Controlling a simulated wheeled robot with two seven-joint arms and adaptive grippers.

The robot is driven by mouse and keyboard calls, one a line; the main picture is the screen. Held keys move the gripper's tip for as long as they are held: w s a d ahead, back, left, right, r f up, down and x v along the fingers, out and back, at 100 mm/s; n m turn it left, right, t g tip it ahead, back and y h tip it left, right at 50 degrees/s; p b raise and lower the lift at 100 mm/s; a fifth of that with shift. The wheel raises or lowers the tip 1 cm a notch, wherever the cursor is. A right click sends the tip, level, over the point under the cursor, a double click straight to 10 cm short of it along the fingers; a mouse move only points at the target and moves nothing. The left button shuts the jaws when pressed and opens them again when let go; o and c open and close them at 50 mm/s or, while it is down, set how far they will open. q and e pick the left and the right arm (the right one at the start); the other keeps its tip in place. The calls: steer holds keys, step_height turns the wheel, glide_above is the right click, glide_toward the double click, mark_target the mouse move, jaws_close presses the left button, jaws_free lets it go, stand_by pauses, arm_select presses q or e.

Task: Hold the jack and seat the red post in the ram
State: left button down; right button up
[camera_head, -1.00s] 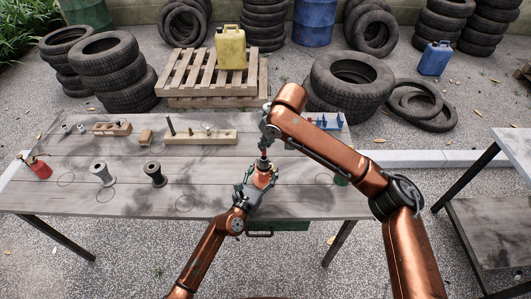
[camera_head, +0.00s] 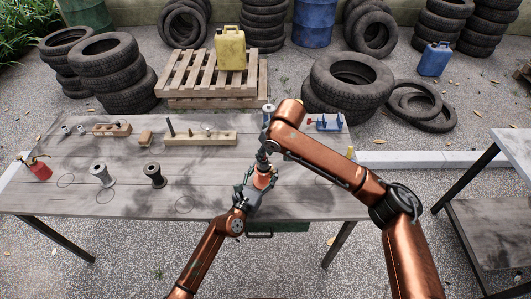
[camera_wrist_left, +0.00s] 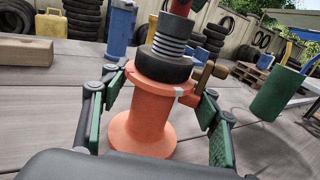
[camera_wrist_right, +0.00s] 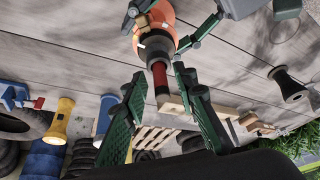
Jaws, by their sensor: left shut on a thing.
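The orange jack (camera_head: 262,180) stands on the table, and my left gripper (camera_head: 250,190) is shut on it. In the left wrist view the jack (camera_wrist_left: 145,122) sits between the green-padded fingers, its black collar and grey threaded ram (camera_wrist_left: 170,42) pointing up. The red post (camera_wrist_right: 160,76) stands in line with the ram; in the left wrist view only its lower end (camera_wrist_left: 181,7) shows at the top edge. Whether it is fully seated I cannot tell. My right gripper (camera_wrist_right: 158,80) is open, its fingers apart on either side of the post. In the head view the post is mostly hidden.
Two spools (camera_head: 154,175), a red oil can (camera_head: 38,168) and wooden blocks (camera_head: 200,138) lie on the left of the table.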

steer(key=v, duration=1.2)
steer(key=shift+r, duration=0.15)
arm_select(q)
steer(key=c, duration=0.6)
jaws_free()
steer(key=shift+c, duration=0.2)
